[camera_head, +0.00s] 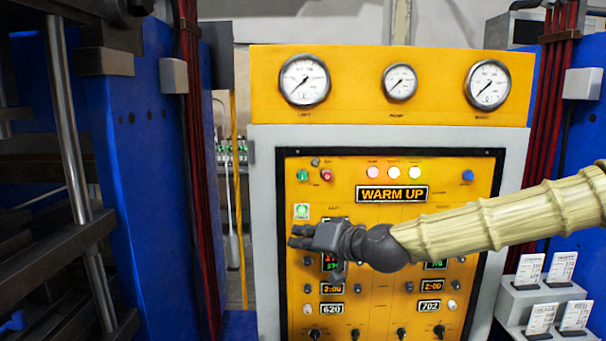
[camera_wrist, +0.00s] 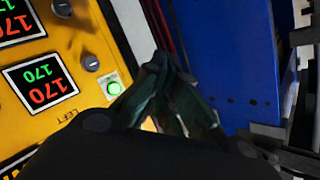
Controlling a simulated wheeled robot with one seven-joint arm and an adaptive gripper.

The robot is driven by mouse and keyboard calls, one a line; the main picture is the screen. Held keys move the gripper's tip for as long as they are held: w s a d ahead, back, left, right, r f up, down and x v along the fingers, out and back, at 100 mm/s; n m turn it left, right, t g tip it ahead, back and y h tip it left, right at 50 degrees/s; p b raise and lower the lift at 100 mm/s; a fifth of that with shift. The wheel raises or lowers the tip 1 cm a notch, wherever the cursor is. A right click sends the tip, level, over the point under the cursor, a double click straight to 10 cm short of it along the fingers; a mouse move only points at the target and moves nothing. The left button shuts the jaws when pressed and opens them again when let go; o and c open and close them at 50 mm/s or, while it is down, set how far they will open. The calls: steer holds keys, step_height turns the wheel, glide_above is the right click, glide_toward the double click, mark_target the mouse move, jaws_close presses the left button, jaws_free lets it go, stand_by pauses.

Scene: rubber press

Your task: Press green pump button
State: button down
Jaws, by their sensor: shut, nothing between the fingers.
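The yellow control panel (camera_head: 400,225) faces me in the head view. At its upper left is a round green button (camera_head: 303,175) beside a red one (camera_head: 326,176). Below is a lit green button (camera_head: 301,211) on a pale square plate; a lit green ring button (camera_wrist: 114,88) also shows in the wrist view, left of the fingertips. I cannot read which green button is the pump's. My gripper (camera_head: 294,237) is shut and empty, pointing left just below the lit button in the head view. It also shows in the wrist view (camera_wrist: 157,65). Contact with the panel cannot be told.
My gripper partly covers the left red and green display. Black knobs (camera_head: 314,333), lit lamps (camera_head: 393,172) and a blue button (camera_head: 467,176) crowd the panel. Gauges (camera_head: 304,80) sit above. Blue press frames (camera_head: 150,190) stand at both sides. A grey card holder (camera_head: 520,300) stands lower right.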

mark_target(303, 176)
step_height(303, 176, up, 9)
steer(key=p, duration=0.1)
steer(key=shift+d+r+t+y, duration=0.2)
steer(key=shift+d+t+y, duration=0.2)
steer(key=shift+w, duration=0.2)
steer(key=shift+w, duration=4.35)
steer(key=shift+w+b, duration=0.1)
steer(key=shift+b, duration=0.2)
steer(key=shift+w, duration=0.35)
